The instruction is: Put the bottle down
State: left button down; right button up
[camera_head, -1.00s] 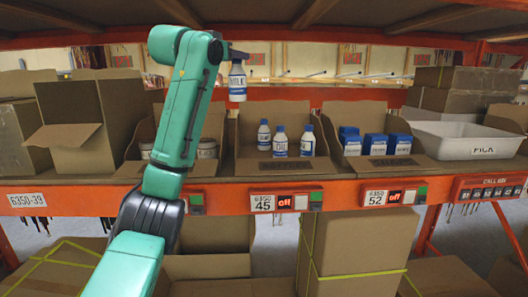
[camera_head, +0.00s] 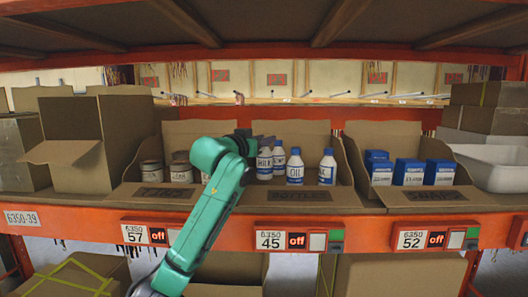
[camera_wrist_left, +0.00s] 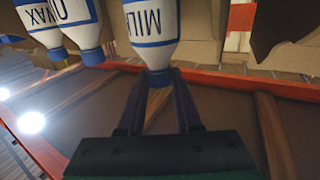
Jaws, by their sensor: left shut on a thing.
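My left gripper (camera_head: 246,142) is shut on the cap end of a white bottle marked MILK (camera_head: 264,162). The bottle is upright at the left side of the cardboard bottle bin (camera_head: 305,196) above label 45. I cannot tell whether its base touches the bin floor. In the left wrist view the gripper fingers (camera_wrist_left: 160,100) close around the neck of the MILK bottle (camera_wrist_left: 150,22). Bottles marked OIL (camera_head: 295,170) and WAX (camera_wrist_left: 72,12) and others stand to its right in the bin. My right gripper is not in view.
A bin of cans (camera_head: 181,170) is to the left, partly behind my arm. A bin with blue boxes (camera_head: 408,172) is to the right, then a white tray (camera_head: 490,152). The upper shelf (camera_head: 270,62) hangs above the bins.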

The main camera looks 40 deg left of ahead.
aim_at(265, 159)
pick_arm(q)
jog(key=shift+s+d+f, duration=0.1)
jog(key=shift+f, duration=0.75)
jog(key=shift+s+f, duration=0.2)
jog(key=shift+s, duration=0.05)
jog(key=shift+s+r, duration=0.1)
jog(key=shift+s, duration=0.1)
jog(key=shift+w, duration=0.1)
jog(key=c, duration=0.6)
grip_release()
jog(key=shift+w+f, duration=0.15)
jog(key=shift+f, duration=0.05)
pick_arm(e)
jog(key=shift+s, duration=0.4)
pick_arm(q)
jog(key=shift+r, duration=0.1)
jog(key=shift+s, duration=0.2)
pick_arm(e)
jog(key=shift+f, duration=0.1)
